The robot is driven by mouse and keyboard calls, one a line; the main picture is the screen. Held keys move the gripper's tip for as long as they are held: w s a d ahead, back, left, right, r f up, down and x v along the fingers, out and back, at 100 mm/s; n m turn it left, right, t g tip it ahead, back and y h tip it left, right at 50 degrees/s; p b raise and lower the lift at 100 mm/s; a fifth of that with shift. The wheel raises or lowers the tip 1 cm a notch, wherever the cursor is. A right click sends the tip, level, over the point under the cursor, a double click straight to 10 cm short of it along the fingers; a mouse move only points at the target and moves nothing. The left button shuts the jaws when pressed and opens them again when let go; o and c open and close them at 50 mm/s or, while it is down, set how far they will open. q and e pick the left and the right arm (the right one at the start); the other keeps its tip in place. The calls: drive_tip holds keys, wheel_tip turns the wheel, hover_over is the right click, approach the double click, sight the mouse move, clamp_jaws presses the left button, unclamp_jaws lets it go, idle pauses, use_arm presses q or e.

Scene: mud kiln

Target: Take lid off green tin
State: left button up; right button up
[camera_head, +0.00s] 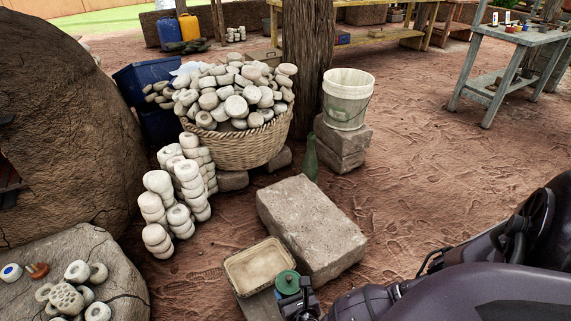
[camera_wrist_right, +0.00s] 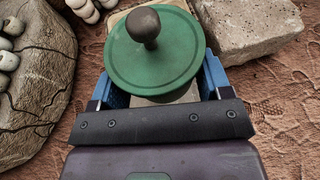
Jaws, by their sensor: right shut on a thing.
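The green tin (camera_head: 287,282) shows at the bottom of the head view, just right of a shallow beige tray. In the right wrist view its round green lid (camera_wrist_right: 150,62) faces me, with a dark round knob (camera_wrist_right: 143,25) on top. My right gripper (camera_head: 296,296) is shut on the tin, its blue fingers (camera_wrist_right: 160,90) on either side below the lid's edge. The lid hides the fingertips and most of the tin's body. I cannot tell whether the lid sits fully down. My left gripper is in neither view.
The beige tray (camera_head: 231,271) lies beside a large stone block (camera_head: 340,256). A green bottle (camera_head: 310,160), stacked pale rings (camera_head: 158,205) and a full basket (camera_head: 240,152) stand behind. A flat rock (camera_head: 125,285) is at lower left. Bare ground lies right of the block.

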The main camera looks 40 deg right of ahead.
drive_tip(key=f+b, duration=0.2)
drive_tip(key=f, duration=0.3)
drive_tip(key=f+b, duration=0.3)
drive_tip(key=f, duration=0.2)
drive_tip(key=f+b, duration=0.2)
drive_tip(key=f, duration=0.3)
drive_tip(key=shift+s+f, duration=0.15)
drive_tip(key=shift+s, duration=0.1)
drive_tip(key=shift+w+f+b, duration=0.15)
drive_tip(key=shift+f+b, duration=0.1)
drive_tip(key=shift+b, duration=0.1)
wheel_tip(320, 180, down, 3)
drive_tip(key=shift+f+b, duration=0.1)
drive_tip(key=shift+b, duration=0.85)
drive_tip(key=shift+f, duration=0.4)
drive_tip(key=shift+b, duration=0.3)
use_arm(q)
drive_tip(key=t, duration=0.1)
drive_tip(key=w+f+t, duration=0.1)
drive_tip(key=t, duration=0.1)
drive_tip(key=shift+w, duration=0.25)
use_arm(e)
drive_tip(key=shift+w, duration=0.1)
